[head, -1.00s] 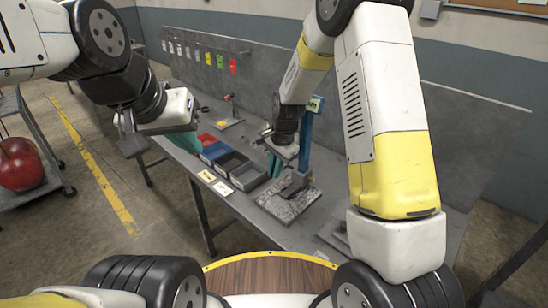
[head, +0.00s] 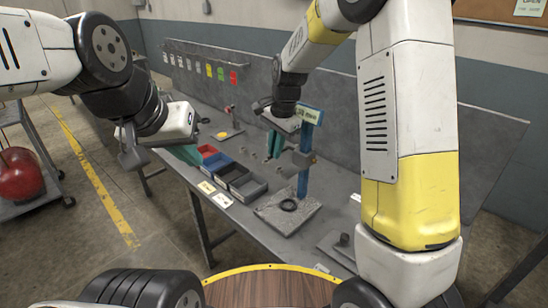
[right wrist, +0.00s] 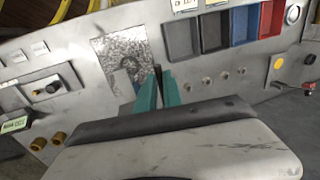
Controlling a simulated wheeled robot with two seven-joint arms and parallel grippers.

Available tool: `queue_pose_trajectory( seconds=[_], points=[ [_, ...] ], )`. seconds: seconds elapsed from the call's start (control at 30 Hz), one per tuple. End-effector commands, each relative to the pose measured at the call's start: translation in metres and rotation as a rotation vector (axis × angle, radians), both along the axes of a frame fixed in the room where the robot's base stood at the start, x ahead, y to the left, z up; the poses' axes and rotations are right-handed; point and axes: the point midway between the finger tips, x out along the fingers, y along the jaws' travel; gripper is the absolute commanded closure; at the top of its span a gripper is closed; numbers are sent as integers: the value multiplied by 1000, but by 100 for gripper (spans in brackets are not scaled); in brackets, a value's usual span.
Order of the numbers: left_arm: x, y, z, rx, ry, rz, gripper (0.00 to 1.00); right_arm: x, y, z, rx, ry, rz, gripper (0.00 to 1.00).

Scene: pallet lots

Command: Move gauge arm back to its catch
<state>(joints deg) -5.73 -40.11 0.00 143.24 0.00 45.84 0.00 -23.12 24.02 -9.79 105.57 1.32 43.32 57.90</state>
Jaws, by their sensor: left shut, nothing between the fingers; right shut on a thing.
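The gauge stands on the bench with a speckled grey base plate (head: 270,217), a blue column (head: 304,181) and a small green display (head: 308,115) on top. Its grey arm (head: 305,158) is partway up the column, clear of the plate. A black ring (head: 289,205) lies on the plate below. My right gripper (head: 274,148) is beside the column; its teal fingers (right wrist: 158,92) are shut on a dark slim part, seemingly the arm's handle. The catch cannot be made out. My left gripper (head: 187,154) is shut and empty, far to the left.
Red, blue, black and grey bins (head: 248,188) stand left of the gauge, with white cards (head: 207,187) in front. A grey plate with a knob (head: 343,241) sits to the right. A grey back panel (head: 340,110) runs behind the bench.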

Motion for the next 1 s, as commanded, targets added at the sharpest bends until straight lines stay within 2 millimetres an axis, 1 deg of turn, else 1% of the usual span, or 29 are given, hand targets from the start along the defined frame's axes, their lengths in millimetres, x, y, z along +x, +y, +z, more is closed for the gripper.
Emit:
queue_pose_trajectory(
  seconds=[0.03,0.1,0.23,0.4,0.67,0.7,0.77,0.8,0.87,1.0],
  points=[
    [0,0,0,0,0,0,100,1,1,12,2,-5,1,100],
    [0,0,0,0,0,0,100,1,1,22,2,-5,1,100],
    [0,0,0,0,0,0,100,1,1,35,2,-4,1,100],
    [0,0,0,0,0,0,100,0,1,41,1,-2,1,100],
    [0,0,0,0,0,0,100,1,1,41,2,-5,1,100],
    [0,0,0,0,0,0,100,1,1,41,2,-4,1,98],
    [0,0,0,0,0,0,100,1,1,41,1,-3,1,86],
    [0,0,0,0,0,0,100,1,1,40,1,-3,1,78],
    [0,0,0,0,0,0,100,0,1,40,1,-2,1,67],
    [0,0,0,0,0,0,100,0,0,39,1,-1,1,67]
  ],
)
